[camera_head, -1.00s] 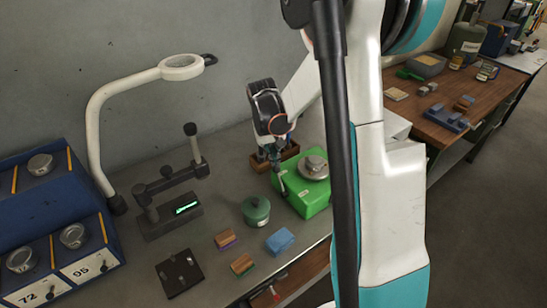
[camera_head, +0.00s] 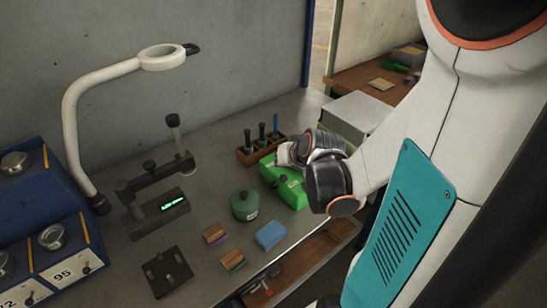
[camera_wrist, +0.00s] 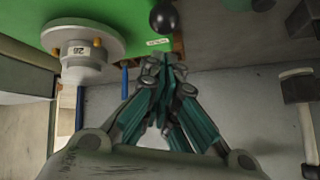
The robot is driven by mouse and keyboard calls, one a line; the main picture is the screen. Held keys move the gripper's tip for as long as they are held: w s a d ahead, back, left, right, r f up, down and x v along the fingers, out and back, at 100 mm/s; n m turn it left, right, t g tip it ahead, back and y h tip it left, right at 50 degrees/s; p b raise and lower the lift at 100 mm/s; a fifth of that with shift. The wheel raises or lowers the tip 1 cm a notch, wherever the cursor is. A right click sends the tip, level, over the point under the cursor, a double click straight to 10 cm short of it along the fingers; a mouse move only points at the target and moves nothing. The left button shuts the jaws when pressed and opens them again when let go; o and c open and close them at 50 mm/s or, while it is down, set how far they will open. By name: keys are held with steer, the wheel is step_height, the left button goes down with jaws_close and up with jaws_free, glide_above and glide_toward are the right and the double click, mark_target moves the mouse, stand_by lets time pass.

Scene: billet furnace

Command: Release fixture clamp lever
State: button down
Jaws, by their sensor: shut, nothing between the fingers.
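The green fixture (camera_head: 292,193) stands on the grey bench, partly covered by my arm in the head view. It also shows upside down at the top of the wrist view (camera_wrist: 110,12). A black ball knob (camera_wrist: 165,17), apparently the clamp lever's end, shows beside it; a dark knob (camera_head: 282,180) is on the fixture in the head view. My gripper (camera_wrist: 165,68) is shut and empty, its tips just below the knob in the wrist picture, with a gap visible. A pale round part marked with a number (camera_wrist: 85,40) is left of the tips. My fingers are hidden in the head view.
A wooden tool block (camera_head: 254,156) with upright handles stands behind the fixture. A green canister (camera_head: 245,205) and a blue block (camera_head: 270,235) are close in front and left. A magnifier lamp (camera_head: 75,115) and a dark stand (camera_head: 145,205) are further left.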

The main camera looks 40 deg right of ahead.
steer(key=shift+s+f+b, duration=0.15)
steer(key=shift+s+b, duration=0.05)
steer(key=shift+s, duration=0.4)
steer(key=shift+s+f+b, duration=0.15)
steer(key=shift+s+b, duration=0.05)
steer(key=shift+s, duration=0.4)
steer(key=shift+s+f, duration=0.15)
steer(key=shift+s, duration=0.15)
steer(key=shift+s+f, duration=0.1)
steer(key=shift+s, duration=0.05)
